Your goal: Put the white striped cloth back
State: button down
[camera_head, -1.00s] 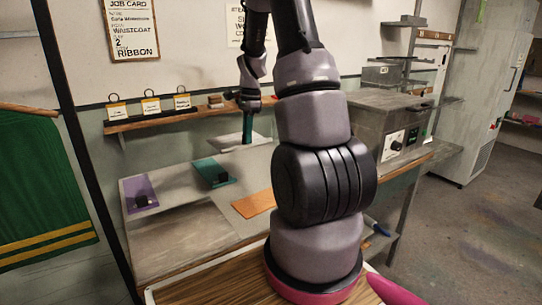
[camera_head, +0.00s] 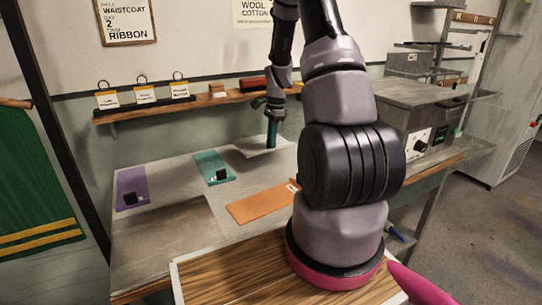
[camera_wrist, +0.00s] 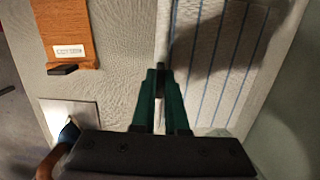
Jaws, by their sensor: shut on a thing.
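The white striped cloth (camera_head: 254,150) lies on the worktable at the back, below the wall shelf. In the wrist view the cloth (camera_wrist: 225,60) is pale with thin blue stripes and looks flat. My gripper (camera_head: 271,146) points down at the cloth with its green fingers. In the wrist view the fingers of my gripper (camera_wrist: 160,70) are closed together at the cloth's left edge, shut on it. The bit of cloth between the fingertips is hidden. A shadow falls over part of the cloth.
A grey box with a dial (camera_head: 425,120) stands at the right. A shelf (camera_head: 180,100) with labelled cards runs behind. The table's front left is bare.

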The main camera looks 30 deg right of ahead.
jog(key=shift+f, duration=3.15)
jog(key=c, duration=0.9)
grip_release()
jog(key=shift+f, duration=0.15)
jog(key=shift+c, duration=0.2)
